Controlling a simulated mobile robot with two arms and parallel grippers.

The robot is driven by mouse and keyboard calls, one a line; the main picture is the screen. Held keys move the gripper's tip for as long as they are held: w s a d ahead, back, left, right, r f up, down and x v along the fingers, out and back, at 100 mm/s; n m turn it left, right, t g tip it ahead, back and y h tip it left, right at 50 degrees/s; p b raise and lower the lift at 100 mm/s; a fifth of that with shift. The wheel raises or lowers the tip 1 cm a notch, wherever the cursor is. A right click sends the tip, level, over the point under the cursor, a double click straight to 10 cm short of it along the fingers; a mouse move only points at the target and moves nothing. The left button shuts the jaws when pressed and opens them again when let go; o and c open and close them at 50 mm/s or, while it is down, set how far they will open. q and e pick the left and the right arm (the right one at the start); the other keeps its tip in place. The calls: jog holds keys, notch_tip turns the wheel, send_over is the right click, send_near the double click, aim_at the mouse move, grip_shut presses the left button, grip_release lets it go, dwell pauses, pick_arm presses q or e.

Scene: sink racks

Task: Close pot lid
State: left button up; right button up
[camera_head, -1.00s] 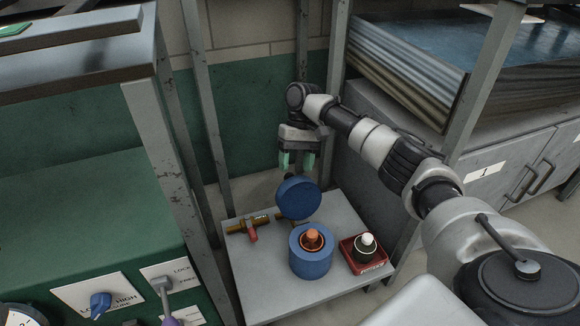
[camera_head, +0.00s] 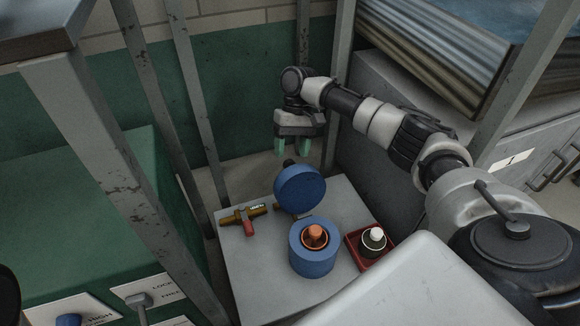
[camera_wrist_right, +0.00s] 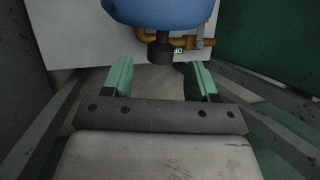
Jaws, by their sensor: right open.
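The blue pot (camera_head: 314,262) stands on a small grey table, with an orange-brown bottle (camera_head: 314,236) inside it. Its round blue lid (camera_head: 300,190) is swung up and stands tilted at the pot's back edge. A dark knob (camera_head: 289,164) sticks out from the back of the lid. My right gripper (camera_head: 305,147) is open and empty, above and behind the lid. In the right wrist view the lid (camera_wrist_right: 160,12) and its dark knob (camera_wrist_right: 160,48) show ahead of the green fingertips (camera_wrist_right: 160,78), between them and apart from them. My left gripper is not in view.
The grey table (camera_head: 248,275) also holds a brass valve with a red handle (camera_head: 246,222) on the left and a red tray (camera_head: 382,259) with a white-capped dark bottle (camera_head: 374,240) on the right. Metal posts (camera_head: 190,95) stand left of my right arm.

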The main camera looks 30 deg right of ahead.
aim_at(290, 160)
jog(key=shift+b+x, duration=0.7)
jog(key=shift+x, duration=1.15)
grip_shut()
